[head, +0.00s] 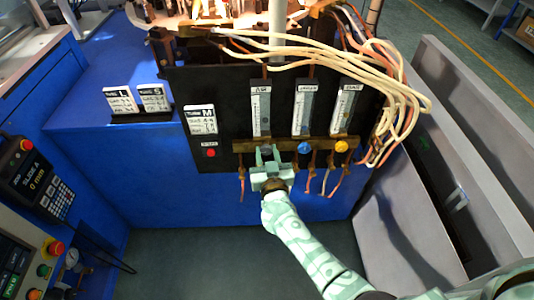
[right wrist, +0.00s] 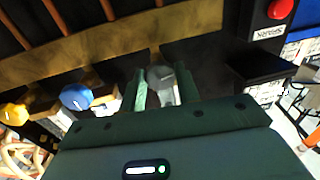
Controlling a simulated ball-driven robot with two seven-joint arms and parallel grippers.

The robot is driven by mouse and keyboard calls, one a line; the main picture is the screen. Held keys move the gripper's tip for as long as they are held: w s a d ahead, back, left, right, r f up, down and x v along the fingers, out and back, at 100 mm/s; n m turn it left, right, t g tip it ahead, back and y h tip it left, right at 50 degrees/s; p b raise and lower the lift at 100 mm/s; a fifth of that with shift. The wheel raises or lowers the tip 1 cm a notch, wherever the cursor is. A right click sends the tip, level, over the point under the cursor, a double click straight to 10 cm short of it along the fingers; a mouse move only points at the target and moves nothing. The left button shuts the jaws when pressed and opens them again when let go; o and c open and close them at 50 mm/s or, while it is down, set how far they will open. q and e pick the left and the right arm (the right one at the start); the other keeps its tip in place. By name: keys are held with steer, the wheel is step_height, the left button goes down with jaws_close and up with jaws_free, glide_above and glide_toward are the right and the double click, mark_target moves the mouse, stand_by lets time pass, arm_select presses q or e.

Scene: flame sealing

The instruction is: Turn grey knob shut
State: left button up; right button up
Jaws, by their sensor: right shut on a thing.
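The grey knob (right wrist: 160,77) sits on the brass bar (right wrist: 100,45) below the flow meters. In the right wrist view it is between the two fingers of my right gripper (right wrist: 158,92), which is shut on it. In the head view my right gripper (head: 267,158) covers the knob, at the left end of the row under the left flow meter (head: 261,108). A blue knob (head: 304,147) and a yellow knob (head: 341,146) are to its right. My left gripper is not in either view.
A red button (head: 211,153) is on the black panel left of the knobs. Pale hoses (head: 400,85) hang at the right, and thin tubes (head: 325,182) hang below the bar. A control box (head: 35,180) stands at the far left. Floor is open in front.

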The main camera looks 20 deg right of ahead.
steer(key=m, duration=0.5)
steer(key=shift+a+f, duration=0.1)
steer(key=shift+f, duration=0.1)
steer(key=m, duration=0.4)
steer(key=shift+m+t+h+b, duration=0.3)
steer(key=shift+m+h+b, duration=0.1)
steer(key=m, duration=0.5)
steer(key=shift+a+f+h+b, duration=0.1)
steer(key=shift+h+b, duration=0.2)
steer(key=m+h, duration=0.1)
steer(key=m, duration=0.4)
steer(key=shift+b, duration=0.35)
steer(key=shift+m, duration=0.3)
steer(key=o, duration=1)
